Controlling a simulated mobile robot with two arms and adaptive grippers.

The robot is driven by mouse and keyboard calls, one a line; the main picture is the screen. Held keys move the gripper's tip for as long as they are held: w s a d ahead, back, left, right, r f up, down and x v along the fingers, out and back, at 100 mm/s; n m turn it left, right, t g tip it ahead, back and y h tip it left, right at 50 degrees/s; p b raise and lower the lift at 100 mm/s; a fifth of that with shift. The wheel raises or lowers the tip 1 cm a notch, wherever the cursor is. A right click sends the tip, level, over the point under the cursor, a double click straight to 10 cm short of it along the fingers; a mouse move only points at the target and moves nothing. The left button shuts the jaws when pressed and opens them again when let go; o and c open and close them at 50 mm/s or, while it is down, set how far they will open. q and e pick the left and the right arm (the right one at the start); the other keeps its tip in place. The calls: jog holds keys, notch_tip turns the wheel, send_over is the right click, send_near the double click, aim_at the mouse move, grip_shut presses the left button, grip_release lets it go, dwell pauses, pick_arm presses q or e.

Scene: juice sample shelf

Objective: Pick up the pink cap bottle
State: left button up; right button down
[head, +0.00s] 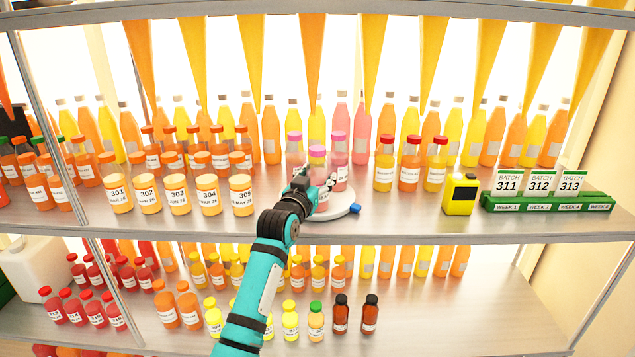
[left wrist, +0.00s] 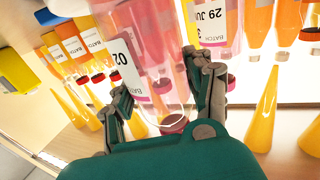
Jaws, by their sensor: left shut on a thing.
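Three pink cap bottles stand close together at the middle of the upper shelf: a front one (head: 317,158), one behind to the left (head: 294,142) and one behind to the right (head: 338,142). My left gripper (head: 318,186) reaches in from the front and is shut on the front pink cap bottle, partly hiding its lower body. In the left wrist view, which looks upside down, the gripper fingers (left wrist: 166,92) lie on both sides of a clear pink bottle (left wrist: 150,50) with a white batch label. My right gripper is not in view.
A round white turntable (head: 335,211) with a blue knob sits under the bottles. Red cap bottles (head: 409,165) and a yellow device (head: 460,194) stand to the right, numbered orange jars (head: 180,195) to the left. Tall bottles line the back; yellow cones hang above.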

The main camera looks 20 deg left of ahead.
pick_arm(q)
jog(key=c, duration=0.3)
jog(key=shift+r, duration=0.15)
